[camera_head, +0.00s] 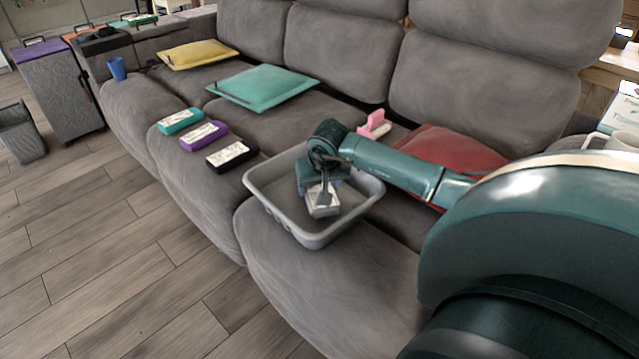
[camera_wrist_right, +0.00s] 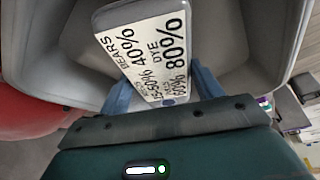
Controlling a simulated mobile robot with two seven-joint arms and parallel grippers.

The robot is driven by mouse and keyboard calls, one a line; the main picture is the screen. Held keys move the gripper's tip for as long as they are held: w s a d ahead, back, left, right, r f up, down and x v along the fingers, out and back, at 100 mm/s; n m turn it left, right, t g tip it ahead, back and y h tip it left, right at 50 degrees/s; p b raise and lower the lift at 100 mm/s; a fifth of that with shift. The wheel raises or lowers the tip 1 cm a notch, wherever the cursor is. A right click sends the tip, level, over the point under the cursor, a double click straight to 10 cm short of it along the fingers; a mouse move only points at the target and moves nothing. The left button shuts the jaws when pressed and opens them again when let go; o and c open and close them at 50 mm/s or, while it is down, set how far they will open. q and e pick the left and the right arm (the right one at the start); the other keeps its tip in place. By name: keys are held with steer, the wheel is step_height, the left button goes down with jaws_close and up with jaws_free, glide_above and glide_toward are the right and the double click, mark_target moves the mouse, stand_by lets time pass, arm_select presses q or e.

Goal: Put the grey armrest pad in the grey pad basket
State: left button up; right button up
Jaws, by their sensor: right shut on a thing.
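The grey armrest pad (camera_head: 323,209), with a white label of black print, is in my right gripper (camera_head: 322,192). It hangs tilted inside the outline of the grey pad basket (camera_head: 265,206), an open tub on the sofa seat. I cannot tell whether the pad touches the basket floor. In the right wrist view the blue fingers of the right gripper (camera_wrist_right: 160,92) are shut on the pad (camera_wrist_right: 145,45), and the basket's pale walls (camera_wrist_right: 268,50) surround it. My left gripper is out of view.
Teal (camera_head: 180,121), purple (camera_head: 203,135) and black (camera_head: 231,155) labelled pads lie in a row left of the basket. A red cushion (camera_head: 445,150) and a pink object (camera_head: 374,124) lie behind. A teal cushion (camera_head: 263,87) is farther back.

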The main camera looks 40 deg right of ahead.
steer(key=o, duration=1.1)
steer(key=shift+c, duration=0.2)
steer(key=shift+s+r, duration=0.15)
steer(key=shift+r, duration=0.35)
arm_select(q)
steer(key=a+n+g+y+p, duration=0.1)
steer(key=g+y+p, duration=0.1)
steer(key=p, duration=0.1)
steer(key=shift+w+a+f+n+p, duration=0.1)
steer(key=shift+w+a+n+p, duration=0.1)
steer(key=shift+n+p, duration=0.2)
arm_select(e)
steer(key=v, duration=1.2)
steer(key=shift+a+r, duration=0.15)
